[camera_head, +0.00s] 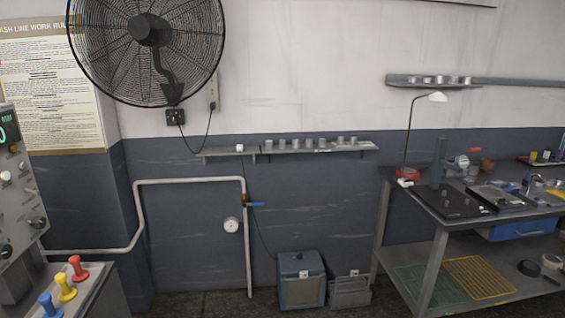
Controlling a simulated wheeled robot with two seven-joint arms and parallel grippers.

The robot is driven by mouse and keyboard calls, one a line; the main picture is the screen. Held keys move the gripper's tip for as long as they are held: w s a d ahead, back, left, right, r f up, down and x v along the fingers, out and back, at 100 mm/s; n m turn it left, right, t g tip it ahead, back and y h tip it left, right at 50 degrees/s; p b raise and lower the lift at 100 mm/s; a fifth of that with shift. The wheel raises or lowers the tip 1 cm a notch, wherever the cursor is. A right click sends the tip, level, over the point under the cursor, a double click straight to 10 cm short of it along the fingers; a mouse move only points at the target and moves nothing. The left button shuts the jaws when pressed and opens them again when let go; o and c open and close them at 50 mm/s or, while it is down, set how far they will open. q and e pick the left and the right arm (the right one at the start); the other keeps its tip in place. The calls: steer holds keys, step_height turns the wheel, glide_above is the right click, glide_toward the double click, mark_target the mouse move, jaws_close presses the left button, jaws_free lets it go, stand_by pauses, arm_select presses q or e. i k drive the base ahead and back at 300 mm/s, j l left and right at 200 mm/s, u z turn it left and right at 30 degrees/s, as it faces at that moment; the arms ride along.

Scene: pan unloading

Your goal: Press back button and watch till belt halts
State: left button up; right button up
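No conveyor belt is in view. A grey control panel (18,190) stands at the left edge, partly cut off, with several knobs and a green-lit display (4,134). Below it, a red knob (77,267), a yellow knob (65,287) and a blue knob (49,306) stand upright on a grey console (100,283). I cannot tell which control is the back button. Neither of my grippers is in view.
A workbench (447,222) with a lamp (431,97) and tools stands at the right. A blue-grey box (301,262) stands on the floor by the wall. A white pipe (190,181) runs along the wall, below a fan (150,45) and a shelf (290,150).

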mark_target(23, 165)
steer(key=u, duration=1.5)
